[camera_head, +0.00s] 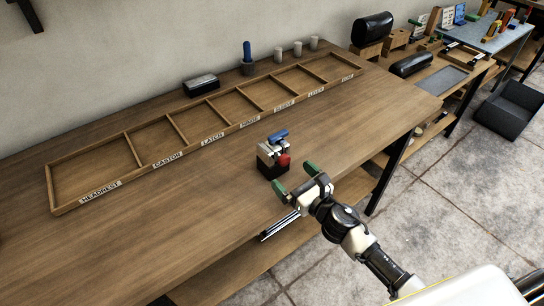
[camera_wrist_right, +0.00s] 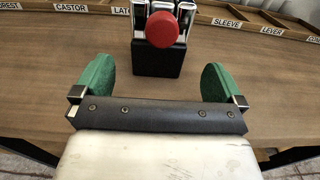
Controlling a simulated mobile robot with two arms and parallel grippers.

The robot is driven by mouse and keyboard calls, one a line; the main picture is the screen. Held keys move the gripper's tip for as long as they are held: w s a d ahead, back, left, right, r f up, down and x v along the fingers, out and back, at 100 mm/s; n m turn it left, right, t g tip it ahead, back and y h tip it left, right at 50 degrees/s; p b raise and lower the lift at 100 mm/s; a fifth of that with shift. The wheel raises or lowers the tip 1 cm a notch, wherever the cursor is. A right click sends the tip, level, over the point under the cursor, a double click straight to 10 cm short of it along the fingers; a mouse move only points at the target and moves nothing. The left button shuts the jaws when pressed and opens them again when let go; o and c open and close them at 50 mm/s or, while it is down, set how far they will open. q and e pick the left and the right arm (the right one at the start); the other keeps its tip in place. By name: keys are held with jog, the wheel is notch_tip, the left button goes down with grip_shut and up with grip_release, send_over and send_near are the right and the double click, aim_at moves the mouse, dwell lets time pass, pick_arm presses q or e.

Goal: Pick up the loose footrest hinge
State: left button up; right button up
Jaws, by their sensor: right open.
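A small black block (camera_head: 270,167) stands on the wooden table, bearing metal parts, a blue piece (camera_head: 278,136) and a red knob (camera_head: 284,160). Which of these is the footrest hinge I cannot tell. In the right wrist view the block (camera_wrist_right: 158,60) stands straight ahead, with the red knob (camera_wrist_right: 162,29) facing me and metal parts behind it. My right gripper (camera_head: 296,178) is open and empty, its green fingers in front of the block near the table's front edge. The block is beyond the fingertips, centred between them. My left gripper is out of view.
A long wooden tray (camera_head: 128,150) with labelled compartments, which look empty, lies along the back. Behind it stand a black box (camera_head: 201,86), a blue-topped item (camera_head: 248,57) and several grey cups (camera_head: 297,49). Bare table (camera_head: 150,220) lies left of the block.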

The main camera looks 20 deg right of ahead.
aim_at(277, 159)
jog(key=shift+x, duration=1.05)
jog(key=shift+w+a+r, duration=0.1)
jog(key=shift+w, duration=0.15)
jog(key=p+x, duration=0.1)
jog(key=x, duration=0.3)
jog(key=shift+w+a+p, duration=0.15)
jog(key=shift+w+p, duration=0.2)
jog(key=c, duration=1.1)
jog(key=shift+r, duration=0.25)
jog(key=shift+c, duration=1.4)
